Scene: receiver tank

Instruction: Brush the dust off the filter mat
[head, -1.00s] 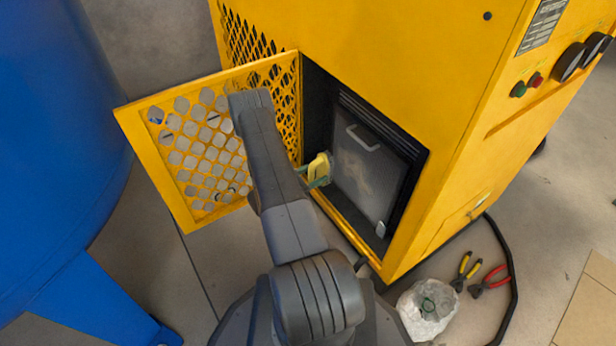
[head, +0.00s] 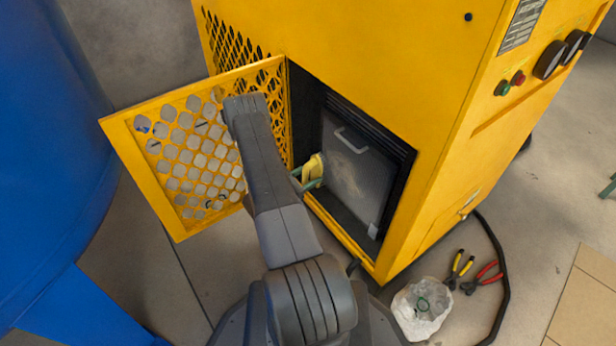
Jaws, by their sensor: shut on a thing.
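The filter mat (head: 358,185) is a grey panel with a pale handle at its top, standing in the dark opening of the yellow cabinet. A pale, dusty-looking smear shows on its upper part, below the handle. My gripper (head: 308,178) has green fingers and is at the left edge of the opening, just left of the mat. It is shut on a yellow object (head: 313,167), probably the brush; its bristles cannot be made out. Whether the object touches the mat cannot be told. My arm hides part of the open door.
The yellow mesh door (head: 190,150) stands open on the left, close to my arm. A blue tank (head: 50,120) is at far left. A clear bag (head: 421,308), pliers (head: 485,278) and a black hose (head: 503,270) lie on the floor at lower right.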

